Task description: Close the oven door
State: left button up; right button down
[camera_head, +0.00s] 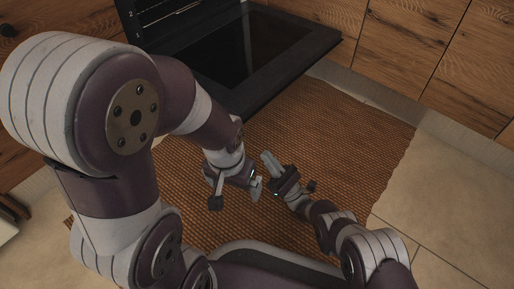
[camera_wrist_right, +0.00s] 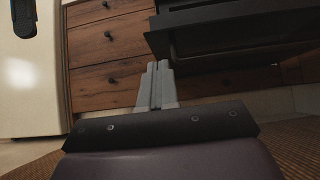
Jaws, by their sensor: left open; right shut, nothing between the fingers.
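The black oven door (camera_head: 305,62) is swung down open at the top of the head view, its dark glass panel facing up. Part of the oven opening (camera_head: 160,12) with racks shows behind it at the upper left. In the right wrist view the door (camera_wrist_right: 235,22) is a dark slab at the upper right. My right gripper (camera_head: 266,160) is shut and empty, apart from the door, over the mat and pointing toward the door. Its fingers (camera_wrist_right: 157,68) are together in the wrist view.
A brown woven mat (camera_head: 345,135) covers the floor before the oven. Wooden cabinets (camera_head: 400,40) stand right of the door. The wrist view shows wooden drawers (camera_wrist_right: 110,40) and a pale appliance (camera_wrist_right: 35,80) at left. Tiled floor (camera_head: 450,195) is clear at right.

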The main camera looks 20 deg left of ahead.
jog(key=x, duration=1)
jog(key=shift+d+r, duration=0.1)
jog(key=shift+d, duration=0.05)
